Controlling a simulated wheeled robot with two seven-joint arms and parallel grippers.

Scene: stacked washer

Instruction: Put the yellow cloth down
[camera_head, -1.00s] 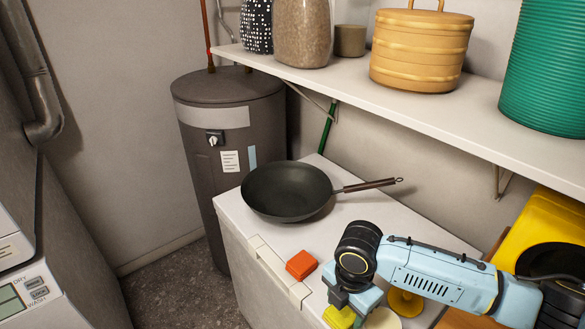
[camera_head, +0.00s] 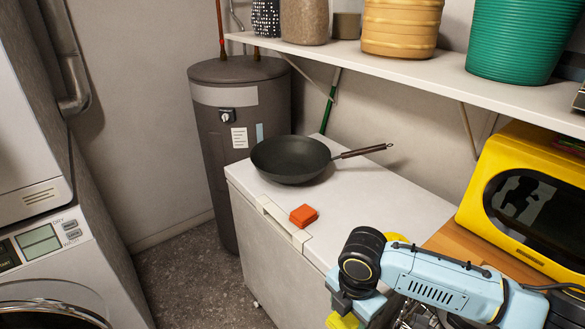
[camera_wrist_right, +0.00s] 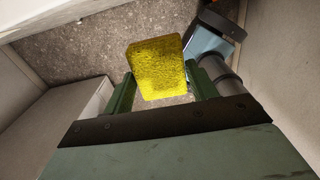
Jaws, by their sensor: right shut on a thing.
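The yellow cloth (camera_wrist_right: 158,72) is a small block-like piece between the two green fingers of my right gripper (camera_wrist_right: 162,88) in the right wrist view. The gripper is shut on it, and speckled floor shows below. In the head view, my right gripper (camera_head: 352,305) is at the bottom, by the front edge of the white chest (camera_head: 380,205). Only part of the cloth (camera_head: 342,321) shows there, at the picture's lower edge. My left gripper is not in view.
A dark frying pan (camera_head: 292,160) and an orange block (camera_head: 303,215) rest on the chest, with bare top between them and my arm. A yellow microwave (camera_head: 470,215) stands right. A washer (camera_head: 50,245) is left; a grey tank (camera_head: 215,150) stands behind. A shelf (camera_head: 420,75) overhangs the chest.

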